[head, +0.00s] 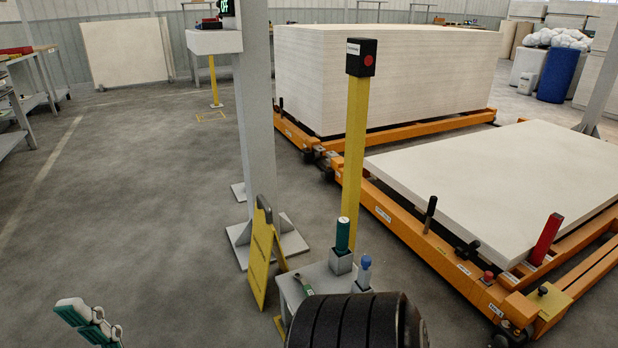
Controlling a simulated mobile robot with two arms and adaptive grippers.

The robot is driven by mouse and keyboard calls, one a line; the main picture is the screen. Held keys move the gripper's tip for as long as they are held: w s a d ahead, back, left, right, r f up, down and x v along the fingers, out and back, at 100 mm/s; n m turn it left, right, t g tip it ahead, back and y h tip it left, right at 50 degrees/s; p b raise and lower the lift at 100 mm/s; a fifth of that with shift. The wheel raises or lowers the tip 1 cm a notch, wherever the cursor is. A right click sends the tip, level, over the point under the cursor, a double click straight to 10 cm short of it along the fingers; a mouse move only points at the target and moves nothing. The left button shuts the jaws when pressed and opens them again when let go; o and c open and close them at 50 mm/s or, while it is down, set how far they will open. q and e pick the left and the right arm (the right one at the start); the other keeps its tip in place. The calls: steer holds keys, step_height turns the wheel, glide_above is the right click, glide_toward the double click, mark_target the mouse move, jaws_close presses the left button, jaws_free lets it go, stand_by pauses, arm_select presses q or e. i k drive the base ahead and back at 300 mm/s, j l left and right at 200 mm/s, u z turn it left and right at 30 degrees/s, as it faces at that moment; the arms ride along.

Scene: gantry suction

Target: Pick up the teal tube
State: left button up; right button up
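The teal tube (343,234) stands upright in a grey square holder (341,262) on a small grey stand (291,288) at the lower middle of the head view. Part of my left gripper (88,322) shows at the lower left edge, with pale and teal finger parts. It is well to the left of the tube and apart from it. Its finger gap is not clear. I cannot make out my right gripper.
A blue-topped item (365,270) stands close right of the tube. A dark ribbed cylinder (350,322) hides the stand's front. A yellow folding sign (262,255), yellow post (355,150) and grey column (256,120) stand nearby. Orange carts (400,232) carry white boards. The left floor is open.

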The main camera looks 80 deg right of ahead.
mark_target(342, 225)
steer(key=i+j+z, duration=0.1)
steer(key=i+z, duration=0.35)
steer(key=i+j+z, duration=0.4)
steer(key=i, duration=0.15)
steer(key=i+l+z, duration=0.15)
steer(key=i+z, duration=0.6)
steer(key=i, duration=0.2)
steer(key=i+j+z, duration=0.25)
steer(key=i+z, duration=0.35)
steer(key=z, duration=0.25)
steer(key=i+z, duration=0.2)
steer(key=z, duration=0.25)
steer(key=i+j+z, duration=0.15)
steer(key=z, duration=0.3)
steer(key=i+j+z, duration=0.2)
steer(key=z, duration=0.25)
steer(key=i+j+z, duration=0.15)
steer(key=z, duration=0.3)
steer(key=i+j+z, duration=0.2)
steer(key=j+z, duration=0.25)
